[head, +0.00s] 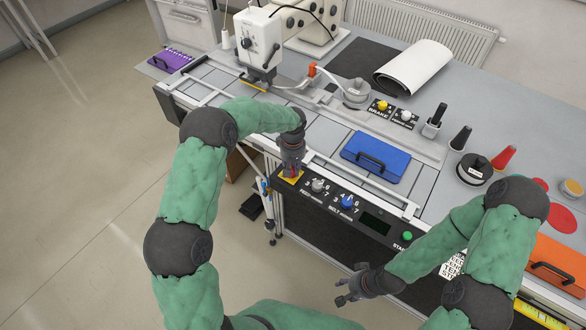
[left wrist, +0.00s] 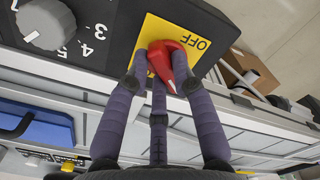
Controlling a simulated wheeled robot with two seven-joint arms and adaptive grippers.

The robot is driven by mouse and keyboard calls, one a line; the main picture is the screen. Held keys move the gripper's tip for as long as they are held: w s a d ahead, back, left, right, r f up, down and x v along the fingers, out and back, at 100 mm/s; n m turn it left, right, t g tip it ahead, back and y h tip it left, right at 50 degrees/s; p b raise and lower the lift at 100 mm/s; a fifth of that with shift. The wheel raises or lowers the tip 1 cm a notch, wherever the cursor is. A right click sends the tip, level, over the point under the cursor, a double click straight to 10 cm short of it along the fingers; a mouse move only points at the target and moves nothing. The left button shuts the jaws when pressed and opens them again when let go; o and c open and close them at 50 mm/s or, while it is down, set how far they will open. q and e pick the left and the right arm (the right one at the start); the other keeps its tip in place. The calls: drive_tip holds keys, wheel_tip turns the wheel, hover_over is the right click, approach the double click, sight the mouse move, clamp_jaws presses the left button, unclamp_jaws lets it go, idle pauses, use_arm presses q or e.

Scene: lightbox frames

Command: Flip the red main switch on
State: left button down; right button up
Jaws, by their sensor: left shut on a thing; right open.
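The red main switch (left wrist: 168,62) sits on a yellow plate (left wrist: 188,38) marked OFF, in the left wrist view. My left gripper (left wrist: 165,80) has its fingers around the red handle and is shut on it. The handle's white-marked end points down and right in that view, on the side away from the printed OFF. Any other print on the plate is hidden by the fingers. In the head view my left gripper (head: 291,170) covers most of the switch at the panel's left end. My right gripper (head: 355,285) is open and empty in front of the panel.
The black control panel (head: 340,220) also bears a grey knob (head: 318,186), a blue knob (head: 347,202) and a green start button (head: 407,236). A blue case (head: 376,157) lies behind it. An orange case (head: 556,265) lies at right. Floor at left is clear.

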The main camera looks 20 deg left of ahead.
use_arm(q)
drive_tip(key=m, duration=0.5)
drive_tip(key=shift+s+a, duration=0.1)
drive_tip(key=shift+s, duration=0.05)
drive_tip(key=shift+a+m, duration=0.1)
drive_tip(key=shift+m, duration=2.4)
drive_tip(key=c, duration=1)
unclamp_jaws()
drive_tip(key=shift+c, duration=0.2)
wheel_tip(320, 180, up, 12)
drive_tip(key=shift+s, duration=0.1)
